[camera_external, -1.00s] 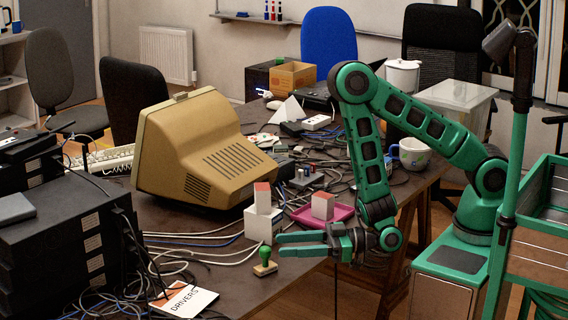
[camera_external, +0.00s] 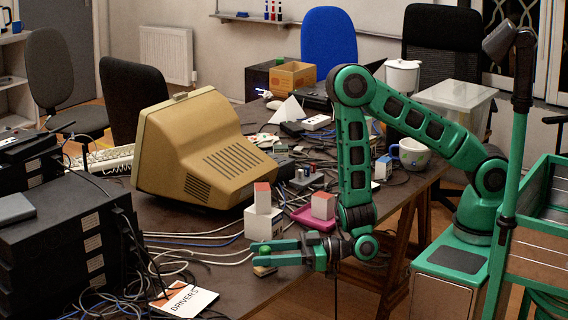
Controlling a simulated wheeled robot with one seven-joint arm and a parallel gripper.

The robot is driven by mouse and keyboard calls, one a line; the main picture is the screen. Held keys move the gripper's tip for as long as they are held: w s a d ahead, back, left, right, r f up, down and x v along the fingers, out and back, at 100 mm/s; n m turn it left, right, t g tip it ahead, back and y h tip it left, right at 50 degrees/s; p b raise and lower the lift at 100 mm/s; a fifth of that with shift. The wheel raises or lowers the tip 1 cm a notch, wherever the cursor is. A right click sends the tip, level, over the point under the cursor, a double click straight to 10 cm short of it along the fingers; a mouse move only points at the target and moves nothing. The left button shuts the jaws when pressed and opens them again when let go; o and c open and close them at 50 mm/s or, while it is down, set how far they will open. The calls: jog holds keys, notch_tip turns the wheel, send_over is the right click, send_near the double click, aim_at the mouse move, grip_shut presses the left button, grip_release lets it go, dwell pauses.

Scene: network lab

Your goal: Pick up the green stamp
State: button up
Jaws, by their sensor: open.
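The green stamp (camera_external: 265,249) stands near the front edge of the table, its green knob showing between the fingers of my gripper. Its pale wooden base (camera_external: 263,270) shows just below the lower finger. My gripper (camera_external: 262,254) is open, pointing left, with one finger on the far side and one on the near side of the stamp in the picture. The fingers hide the stamp's middle. I cannot tell whether either finger touches it.
White blocks with a red top (camera_external: 262,214) stand just behind the gripper. A pink tray (camera_external: 298,216) holds another red-topped white block (camera_external: 322,206). A beige monitor (camera_external: 200,150) is behind left. A "DRIVERS" booklet (camera_external: 186,300) and loose cables lie front left.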

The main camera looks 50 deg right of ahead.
jog(key=shift+c, duration=0.4)
grip_shut()
